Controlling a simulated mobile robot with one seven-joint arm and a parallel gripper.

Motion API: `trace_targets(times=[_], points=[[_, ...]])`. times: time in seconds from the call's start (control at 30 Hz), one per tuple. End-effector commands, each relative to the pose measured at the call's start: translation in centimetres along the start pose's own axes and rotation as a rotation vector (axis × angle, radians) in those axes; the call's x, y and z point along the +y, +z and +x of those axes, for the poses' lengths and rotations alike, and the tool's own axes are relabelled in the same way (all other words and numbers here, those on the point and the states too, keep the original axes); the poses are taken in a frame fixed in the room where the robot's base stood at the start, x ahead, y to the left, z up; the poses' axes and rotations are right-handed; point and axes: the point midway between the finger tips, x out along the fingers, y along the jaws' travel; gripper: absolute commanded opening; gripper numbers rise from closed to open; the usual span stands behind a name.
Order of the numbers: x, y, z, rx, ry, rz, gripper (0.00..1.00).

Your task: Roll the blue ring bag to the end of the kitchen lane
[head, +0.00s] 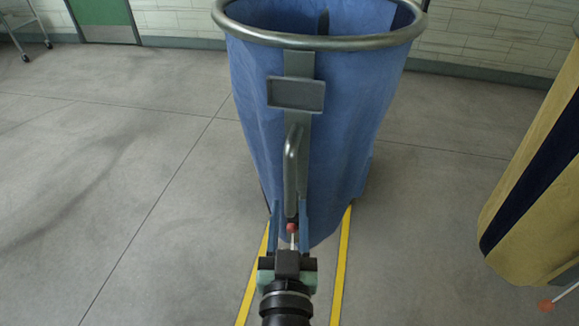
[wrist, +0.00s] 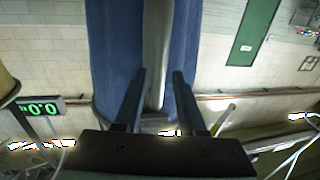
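The blue ring bag (head: 340,120) hangs from a round metal ring, upright in front of me in the head view. A grey strip down its near side carries a small plate (head: 296,94) and a curved metal handle (head: 291,165). My gripper (head: 289,206) is at the handle's lower end, one finger on each side. I cannot tell whether either finger touches the handle. The bag's base is mostly hidden.
Two yellow floor lines (head: 341,265) run beneath the bag. A yellow bag with a dark stripe (head: 525,190) stands close on the right. A green door (head: 103,18) and a wheeled stand (head: 22,28) are at the back left. The grey floor on the left is clear.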

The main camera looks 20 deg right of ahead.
Motion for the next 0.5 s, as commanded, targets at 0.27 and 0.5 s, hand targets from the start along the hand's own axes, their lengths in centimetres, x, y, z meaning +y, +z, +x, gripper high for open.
trace_targets(times=[0.27,0.5], points=[[0.0,-0.3,5.1,0.003,0.001,-0.001,0.4],[0.0,-0.1,8.1,0.001,0.0,0.0,0.4]])
